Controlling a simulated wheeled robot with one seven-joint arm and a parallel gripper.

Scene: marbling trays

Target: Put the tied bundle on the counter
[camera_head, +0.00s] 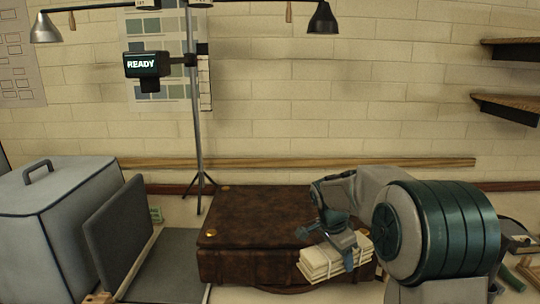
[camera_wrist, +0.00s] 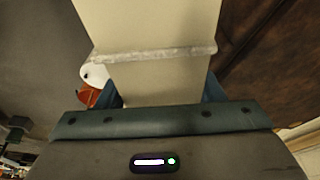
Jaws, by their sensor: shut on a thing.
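The tied bundle (camera_head: 322,264) is a stack of cream slabs or sheets with a pale band around it. In the head view it is at the front right of the brown case, in front of its front face or over its edge. My gripper (camera_head: 343,243) is shut on it from above. In the wrist view the bundle (camera_wrist: 155,25) fills the top middle, its band (camera_wrist: 155,53) running across it between my fingers. The counter (camera_head: 180,212) shows pale behind and beside the case. Whether the bundle touches anything below cannot be told.
The brown case (camera_head: 250,212) takes up the middle. An open dark grey box or screen (camera_head: 115,230) and a grey lidded box (camera_head: 60,205) stand at the left. A thin stand (camera_head: 196,120) with a READY display (camera_head: 146,64) rises behind. Shelves (camera_head: 510,50) hang at the right.

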